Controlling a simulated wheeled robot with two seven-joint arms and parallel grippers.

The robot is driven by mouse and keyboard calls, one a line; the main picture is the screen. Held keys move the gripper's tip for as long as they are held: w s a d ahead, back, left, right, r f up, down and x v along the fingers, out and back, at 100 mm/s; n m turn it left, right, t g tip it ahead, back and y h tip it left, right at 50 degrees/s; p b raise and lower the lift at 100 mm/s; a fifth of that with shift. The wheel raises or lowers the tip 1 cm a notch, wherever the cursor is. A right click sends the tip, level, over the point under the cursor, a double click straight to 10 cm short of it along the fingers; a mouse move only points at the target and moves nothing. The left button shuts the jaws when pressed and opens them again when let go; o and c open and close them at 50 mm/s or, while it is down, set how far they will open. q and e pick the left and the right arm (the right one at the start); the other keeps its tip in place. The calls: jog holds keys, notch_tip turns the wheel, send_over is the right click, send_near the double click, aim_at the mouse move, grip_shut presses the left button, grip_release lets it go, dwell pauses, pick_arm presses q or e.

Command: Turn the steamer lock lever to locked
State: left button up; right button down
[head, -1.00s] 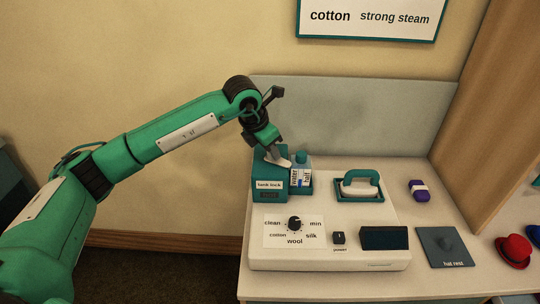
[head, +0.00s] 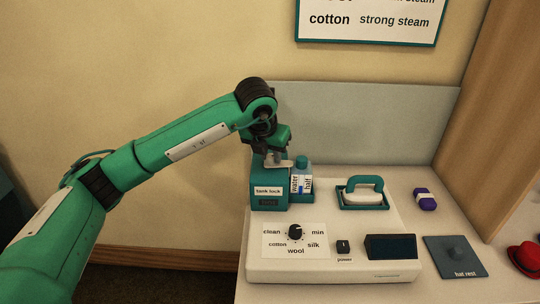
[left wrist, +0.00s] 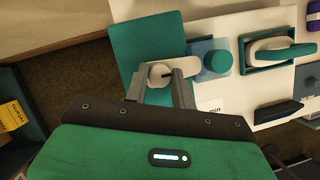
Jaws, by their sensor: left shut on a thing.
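The steamer (head: 380,272) is a white base on the table. At its back left stands a teal box labelled "tank lock" (head: 268,191) with a small dark window whose text I cannot read. The pale lock lever (head: 281,164) lies on top of this box. My left gripper (head: 270,160) comes down over the box. In the left wrist view the lever (left wrist: 160,75) sits between the two fingers of my left gripper (left wrist: 163,82), which are shut on it. The fingers partly hide it. My right gripper is not in view.
A water tank (head: 302,180) stands just right of the lock box. A teal-handled iron (head: 363,190) rests in its cradle further right. A dial (head: 295,232), a power switch (head: 343,246) and a hat rest (head: 455,257) lie nearer. A panel (head: 370,120) stands behind.

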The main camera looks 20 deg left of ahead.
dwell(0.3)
pick_arm(q)
jog(key=o, duration=1)
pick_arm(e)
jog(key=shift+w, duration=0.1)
pick_arm(q)
jog(key=shift+r, duration=0.15)
jog(key=shift+s+r, duration=0.1)
jog(key=shift+r, duration=0.2)
jog(key=b+v, duration=0.1)
jog(key=v, duration=1.2)
jog(key=shift+s, duration=0.1)
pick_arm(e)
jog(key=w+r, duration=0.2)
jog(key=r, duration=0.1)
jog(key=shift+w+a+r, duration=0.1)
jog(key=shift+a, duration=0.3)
